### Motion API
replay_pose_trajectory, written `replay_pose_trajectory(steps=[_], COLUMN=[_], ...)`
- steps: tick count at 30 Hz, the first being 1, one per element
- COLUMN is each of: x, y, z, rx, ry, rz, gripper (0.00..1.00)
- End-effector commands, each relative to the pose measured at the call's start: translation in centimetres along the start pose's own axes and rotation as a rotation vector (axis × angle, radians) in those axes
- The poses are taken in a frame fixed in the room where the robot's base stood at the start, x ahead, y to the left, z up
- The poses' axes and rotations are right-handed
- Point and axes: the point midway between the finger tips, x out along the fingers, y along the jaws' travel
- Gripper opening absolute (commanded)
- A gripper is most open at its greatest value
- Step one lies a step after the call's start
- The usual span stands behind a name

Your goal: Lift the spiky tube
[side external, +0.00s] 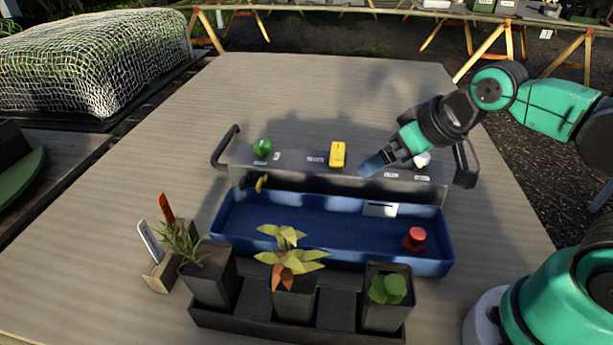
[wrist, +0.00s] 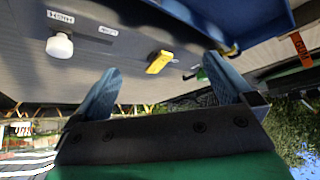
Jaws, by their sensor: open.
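A grey rack (side external: 300,165) holds capped pieces in a row: a round green one (side external: 262,147), a blocky yellow one (side external: 338,153) and a white one (side external: 422,159). I cannot tell which is the spiky tube; the labels are too small to read, and only the tops show. My gripper (side external: 368,166) is over the rack between yellow and white, its blue fingers pointing down-left. In the wrist view my gripper (wrist: 162,64) is open and empty; the yellow cap (wrist: 158,62) shows between the fingertips, the white cap (wrist: 60,45) left, and the green cap (wrist: 202,74) beside the right finger.
A blue tray (side external: 310,215) lies in front of the rack with a red piece (side external: 415,238) at its right. A black planter holder (side external: 255,322) with plants stands in front. Black handles (side external: 226,146) rise at both rack ends. The table behind is clear.

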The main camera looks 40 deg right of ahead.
Motion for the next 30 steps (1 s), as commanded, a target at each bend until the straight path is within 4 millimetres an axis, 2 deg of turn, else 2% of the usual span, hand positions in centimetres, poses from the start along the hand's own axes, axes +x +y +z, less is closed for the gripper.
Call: replay_pose_trajectory(steps=[4, 8, 14, 18, 21, 25, 30], x=[-0.1, -0.1, 0.3, 0.8, 1.0, 1.1, 1.7], y=[-1.1, -4.5, -13.1, -19.3, -22.8, -25.5, -26.6], z=[-0.7, -2.6, -4.6, -4.2, -3.3, -2.2, -1.4], rx=[-0.035, -0.139, -0.381, -0.546, -0.639, -0.715, -0.743], ry=[-0.023, -0.097, -0.26, -0.362, -0.416, -0.459, -0.476], rz=[-0.024, -0.087, -0.198, -0.25, -0.272, -0.284, -0.288], gripper=[1.0, 1.0, 1.0, 1.0, 1.0, 1.0, 1.0])
